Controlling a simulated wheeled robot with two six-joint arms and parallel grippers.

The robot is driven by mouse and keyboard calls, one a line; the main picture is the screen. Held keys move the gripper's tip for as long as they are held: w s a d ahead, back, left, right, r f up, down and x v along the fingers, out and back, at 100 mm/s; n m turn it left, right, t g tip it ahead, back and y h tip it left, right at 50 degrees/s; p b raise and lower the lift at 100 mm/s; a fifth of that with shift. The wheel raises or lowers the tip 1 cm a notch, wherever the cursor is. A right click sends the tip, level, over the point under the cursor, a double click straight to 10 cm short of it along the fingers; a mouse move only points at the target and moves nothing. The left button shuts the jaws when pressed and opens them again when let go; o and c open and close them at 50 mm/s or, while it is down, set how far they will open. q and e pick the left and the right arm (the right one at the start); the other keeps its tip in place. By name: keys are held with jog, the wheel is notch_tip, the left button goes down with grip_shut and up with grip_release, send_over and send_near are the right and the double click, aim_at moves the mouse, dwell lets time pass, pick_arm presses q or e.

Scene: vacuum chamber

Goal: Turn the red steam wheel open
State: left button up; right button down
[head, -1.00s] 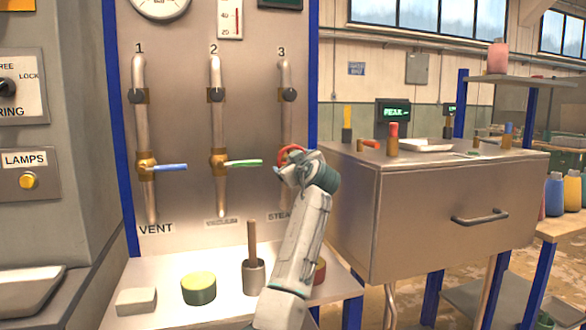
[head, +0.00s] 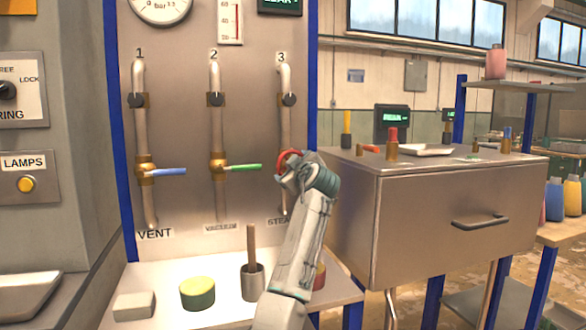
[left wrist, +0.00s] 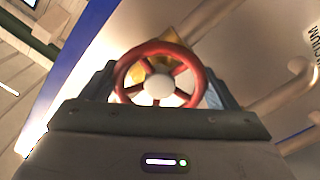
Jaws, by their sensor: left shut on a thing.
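The red steam wheel (head: 287,157) is on pipe 3, at the right of the metal panel. In the head view my left gripper and wrist hide most of it. In the left wrist view the whole wheel (left wrist: 124,72) shows as a red spoked ring with a pale hub, with a brass fitting behind it. My left gripper (head: 284,176) is at the wheel and shut on it, with one finger on each side of the rim in the wrist view. The STEAM label under it is partly covered by my arm. My right gripper is not in view.
Pipe 1 has a blue lever (head: 168,171) and pipe 2 a green lever (head: 246,167), close left of my gripper. The shelf below holds a green-yellow round tin (head: 197,294) and a metal cup with a handle (head: 253,284). A steel cabinet (head: 440,228) stands close on the right.

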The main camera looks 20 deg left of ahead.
pick_arm(q)
jog(key=o, duration=0.9)
jog(key=v, duration=1)
jog(key=shift+s+d+b, duration=0.3)
jog(key=shift+b, duration=0.15)
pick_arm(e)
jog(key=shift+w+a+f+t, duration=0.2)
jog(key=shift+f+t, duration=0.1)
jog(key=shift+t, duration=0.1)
